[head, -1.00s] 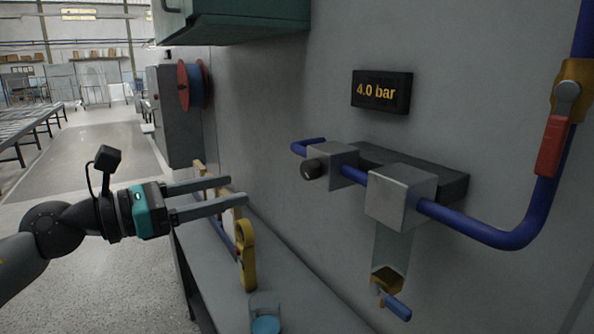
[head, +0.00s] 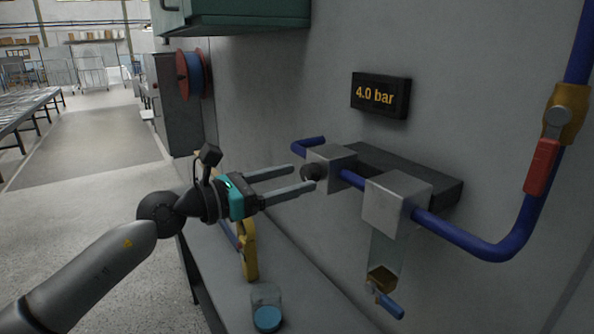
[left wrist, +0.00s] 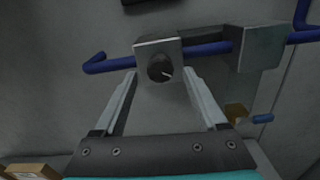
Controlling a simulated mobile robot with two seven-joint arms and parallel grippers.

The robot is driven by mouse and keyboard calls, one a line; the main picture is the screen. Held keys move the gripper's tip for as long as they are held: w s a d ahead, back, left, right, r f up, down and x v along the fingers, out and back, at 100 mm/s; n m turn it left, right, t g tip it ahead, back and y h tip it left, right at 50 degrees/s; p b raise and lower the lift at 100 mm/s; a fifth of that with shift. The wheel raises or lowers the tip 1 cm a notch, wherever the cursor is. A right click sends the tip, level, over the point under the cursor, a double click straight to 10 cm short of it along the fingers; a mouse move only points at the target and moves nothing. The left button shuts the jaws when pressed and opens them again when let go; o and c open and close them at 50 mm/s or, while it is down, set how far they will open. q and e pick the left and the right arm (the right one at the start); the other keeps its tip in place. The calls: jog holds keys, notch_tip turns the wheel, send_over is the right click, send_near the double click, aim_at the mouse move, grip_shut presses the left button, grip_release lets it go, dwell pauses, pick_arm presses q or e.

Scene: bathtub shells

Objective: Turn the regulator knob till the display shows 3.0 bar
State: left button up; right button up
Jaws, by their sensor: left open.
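The display (head: 379,95) on the wall reads 4.0 bar. Below it to the left, the black round regulator knob (head: 312,173) sits on the front of a grey metal block (head: 334,158) on the blue pipe. My left gripper (head: 305,177) is open, its fingertips close to the knob in the head view. In the left wrist view, the knob (left wrist: 161,68) with a white pointer mark lies between and just beyond the two spread fingertips (left wrist: 160,75). I cannot tell whether a finger touches it. My right gripper is not in view.
A second grey block (head: 395,203) stands right of the knob, with a clear bowl and brass drain (head: 381,279) below. A red-handled valve (head: 541,166) is at the right. A bench (head: 300,290) below holds a yellow tool (head: 249,250) and a blue-lidded jar (head: 267,317).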

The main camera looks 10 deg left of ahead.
pick_arm(q)
jog(key=shift+x, duration=0.8)
grip_shut()
